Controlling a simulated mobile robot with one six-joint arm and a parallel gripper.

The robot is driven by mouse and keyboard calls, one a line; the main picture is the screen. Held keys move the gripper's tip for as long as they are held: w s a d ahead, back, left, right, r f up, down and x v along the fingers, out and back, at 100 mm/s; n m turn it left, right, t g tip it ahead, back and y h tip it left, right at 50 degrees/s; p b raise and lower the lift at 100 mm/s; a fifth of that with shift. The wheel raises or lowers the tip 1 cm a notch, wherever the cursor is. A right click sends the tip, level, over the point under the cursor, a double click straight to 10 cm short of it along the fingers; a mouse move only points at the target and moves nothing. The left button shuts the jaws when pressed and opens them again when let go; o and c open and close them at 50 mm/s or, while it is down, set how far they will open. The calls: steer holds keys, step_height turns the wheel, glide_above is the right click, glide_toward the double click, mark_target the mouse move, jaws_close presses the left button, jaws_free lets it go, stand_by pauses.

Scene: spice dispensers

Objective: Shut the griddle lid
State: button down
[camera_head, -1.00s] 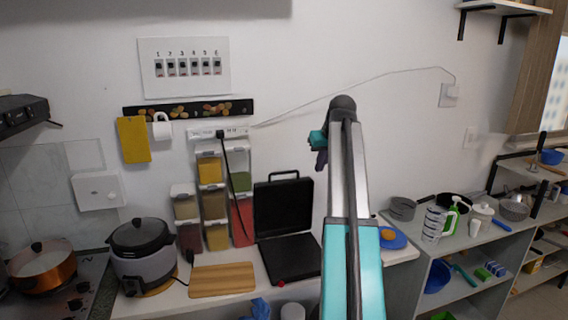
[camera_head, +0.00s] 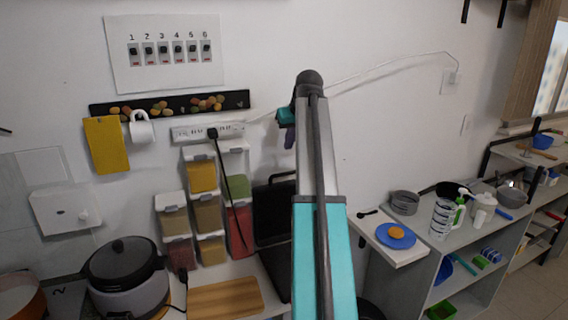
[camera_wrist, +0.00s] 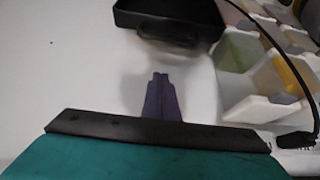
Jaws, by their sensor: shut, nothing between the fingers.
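The black griddle's lid (camera_head: 264,215) stands open and upright at the back of the counter in the head view. My arm hides its right part and much of the base (camera_head: 277,267). In the wrist view the dark lid (camera_wrist: 140,20) shows at the top, with its handle (camera_wrist: 168,36) facing down in the picture. My gripper (camera_head: 290,138) is high against the wall, above the lid in the head view. Its purple fingers (camera_wrist: 160,76) are shut and empty, visibly apart from the lid.
Spice dispensers (camera_head: 208,205) stand just left of the griddle, with a black cable hanging before them. A wooden board (camera_head: 225,298) and a cooker (camera_head: 125,275) are further left. A blue plate (camera_head: 396,236) lies to the right. The wall is close behind.

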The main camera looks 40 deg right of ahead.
steer(key=shift+s+r, duration=0.1)
steer(key=shift+d+f, duration=0.1)
steer(key=shift+f, duration=0.15)
steer(key=p+x, duration=0.3)
steer(key=x, duration=0.6)
steer(key=shift+d+p, duration=0.1)
steer(key=shift+p, duration=0.25)
steer(key=shift+f, duration=0.25)
steer(key=shift+s+a+f+p, duration=0.1)
steer(key=shift+s+a+p, duration=0.2)
steer(key=shift+s, duration=0.25)
steer(key=shift+s+a+f+p, duration=0.2)
steer(key=shift+s+p, duration=0.2)
steer(key=shift+s, duration=0.15)
steer(key=shift+s+a+f+p, duration=0.1)
steer(key=shift+s+a+p, duration=0.1)
steer(key=shift+s+p, duration=0.25)
